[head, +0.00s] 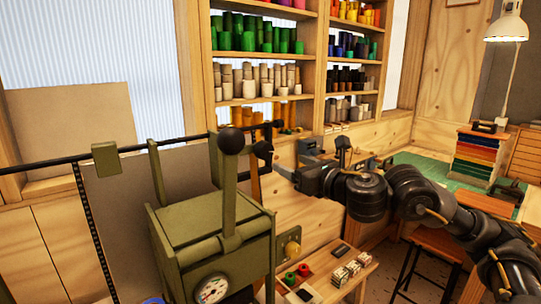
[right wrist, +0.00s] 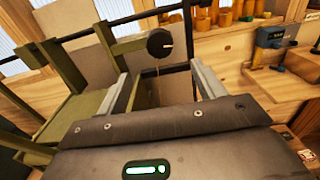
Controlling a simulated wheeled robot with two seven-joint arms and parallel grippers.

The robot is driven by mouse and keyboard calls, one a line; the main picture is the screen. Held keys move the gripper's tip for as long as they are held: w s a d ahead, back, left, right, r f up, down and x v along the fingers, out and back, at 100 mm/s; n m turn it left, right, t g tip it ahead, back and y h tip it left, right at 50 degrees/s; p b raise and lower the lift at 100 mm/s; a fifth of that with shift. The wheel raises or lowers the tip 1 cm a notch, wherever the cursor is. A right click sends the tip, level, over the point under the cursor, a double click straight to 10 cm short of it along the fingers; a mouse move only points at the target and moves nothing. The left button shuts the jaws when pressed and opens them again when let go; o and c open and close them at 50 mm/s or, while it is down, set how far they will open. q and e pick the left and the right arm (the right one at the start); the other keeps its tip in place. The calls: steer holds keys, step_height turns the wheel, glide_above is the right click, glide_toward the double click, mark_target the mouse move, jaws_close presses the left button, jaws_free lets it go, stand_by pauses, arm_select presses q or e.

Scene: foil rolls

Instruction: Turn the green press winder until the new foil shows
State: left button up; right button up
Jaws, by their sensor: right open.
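The green press (head: 215,225) stands at centre left in the head view, with a ball-topped lever and a dial gauge. A black round knob (head: 264,149), seemingly the winder's, sits at the right of the press top. In the right wrist view the knob (right wrist: 160,43) is at the end of a green arm (right wrist: 128,46). A thin gold strip hangs below it. My right gripper (head: 287,170) is open and empty. In the right wrist view its fingers (right wrist: 163,82) point toward the knob, which shows between and beyond the tips, apart from them. My left gripper is out of view.
A black rail (head: 60,160) runs across the press top. A small wooden bench (head: 325,290) with red and green rolls and small blocks stands at the lower right of the press. Shelves of coloured rolls (head: 265,85) line the wall behind. A lamp (head: 506,28) hangs at the right.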

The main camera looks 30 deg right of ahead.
mark_target(267, 153)
steer(key=w, duration=0.3)
steer(key=w+a+p, duration=0.1)
steer(key=w, duration=0.6)
steer(key=shift+w+a, duration=0.15)
steer(key=shift+a, duration=0.1)
steer(key=c, duration=1)
